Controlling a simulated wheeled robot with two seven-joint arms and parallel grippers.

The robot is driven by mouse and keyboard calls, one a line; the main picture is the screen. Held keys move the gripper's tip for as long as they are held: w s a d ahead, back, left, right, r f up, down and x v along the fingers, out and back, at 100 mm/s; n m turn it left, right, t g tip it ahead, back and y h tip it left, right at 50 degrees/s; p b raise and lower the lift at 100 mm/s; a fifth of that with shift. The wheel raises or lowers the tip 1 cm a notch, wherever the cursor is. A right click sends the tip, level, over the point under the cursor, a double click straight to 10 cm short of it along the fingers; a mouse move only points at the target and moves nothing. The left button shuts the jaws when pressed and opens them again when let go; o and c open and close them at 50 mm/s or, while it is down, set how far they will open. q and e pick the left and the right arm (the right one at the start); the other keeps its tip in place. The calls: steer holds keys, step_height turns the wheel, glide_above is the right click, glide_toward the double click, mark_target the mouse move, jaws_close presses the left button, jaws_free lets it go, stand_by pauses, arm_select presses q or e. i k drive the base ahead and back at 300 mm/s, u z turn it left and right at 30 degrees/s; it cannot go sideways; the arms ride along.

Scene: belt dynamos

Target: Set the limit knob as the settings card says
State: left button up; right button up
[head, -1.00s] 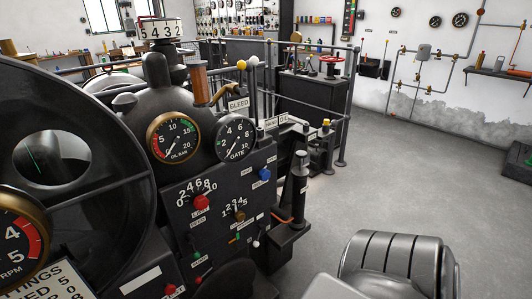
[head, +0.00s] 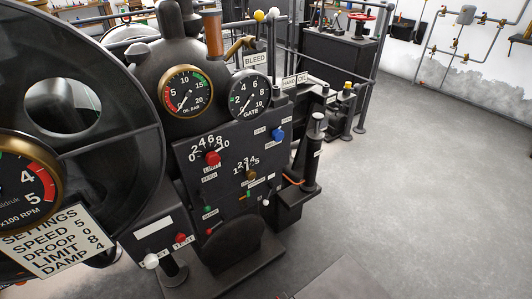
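The limit knob (head: 212,158) is red and sits on the dark sloping panel, above a label reading LIMIT. A white scale from 0 to 10 arcs over it. Its pointer is too small to read. The settings card (head: 62,241) is white, at the lower left under the RPM gauge. It reads SPEED 5, DROOP 0, LIMIT 8, DAMP 4. Neither gripper shows in this view.
A brass knob (head: 251,175) with a 1 to 5 scale and a blue knob (head: 278,134) sit right of the limit knob. The OIL BAR gauge (head: 186,91) and GATE gauge (head: 250,94) are above. A large black wheel (head: 150,140) stands left. Floor at right is clear.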

mark_target(212, 158)
steer(key=u, duration=1.8)
steer(key=k, duration=1.1)
steer(key=z, duration=2.15)
steer(key=i, duration=0.5)
steer(key=u, duration=0.1)
